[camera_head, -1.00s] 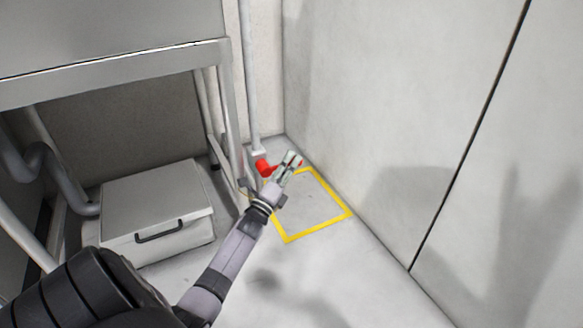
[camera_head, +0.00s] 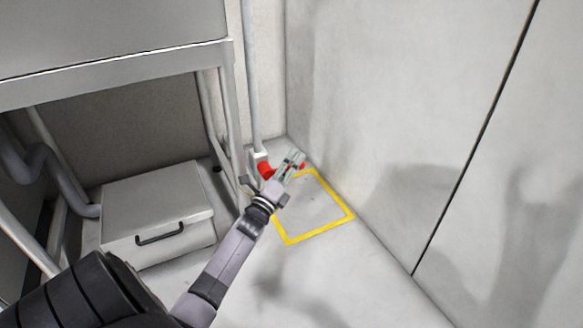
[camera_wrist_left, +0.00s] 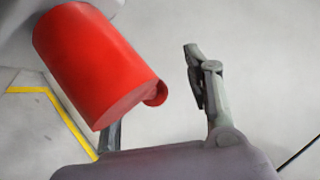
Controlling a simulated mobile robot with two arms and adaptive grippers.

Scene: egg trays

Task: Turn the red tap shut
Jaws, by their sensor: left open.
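The red tap (camera_head: 265,171) sits low in the corner, at the foot of a white pipe. A smaller red part shows just right of my left gripper (camera_head: 290,162), which partly covers the tap. In the left wrist view, the tap is a large red cylinder (camera_wrist_left: 95,60) at upper left, with a small round red piece behind its lower end. My left gripper (camera_wrist_left: 160,95) is open there. One finger shows clear on the right; the other is mostly hidden behind the red cylinder. I cannot tell whether either finger touches it. My right gripper is not in view.
A yellow floor square (camera_head: 318,228) lies beside the tap. A metal table (camera_head: 120,75) with legs and a grey box (camera_head: 155,200) with a dark handle stand at left. Pale walls (camera_head: 390,100) close in behind and on the right. Floor is clear in front.

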